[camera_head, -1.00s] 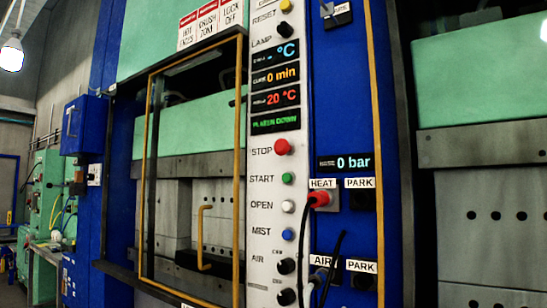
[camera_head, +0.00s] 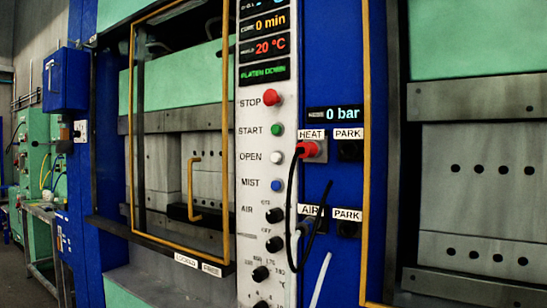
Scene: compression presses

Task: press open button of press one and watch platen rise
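The press one control panel (camera_head: 266,185) is a tall white strip right of centre in the head view. The open button is a small white knob (camera_head: 276,158) beside the label OPEN, between the green start button (camera_head: 277,130) and the blue mist button (camera_head: 276,185). The platen display (camera_head: 264,71) shows green text reading platen down. Behind the yellow-framed guard (camera_head: 137,130), the press's green block and grey mould (camera_head: 205,150) are visible. Neither of my grippers is in view.
A red heat plug (camera_head: 308,149) and dark cables hang right of the panel, near two PARK sockets. A red stop button (camera_head: 271,97) sits above start. A second press (camera_head: 478,150) stands at the right. A blue box (camera_head: 65,80) and green machinery (camera_head: 37,160) are at the left.

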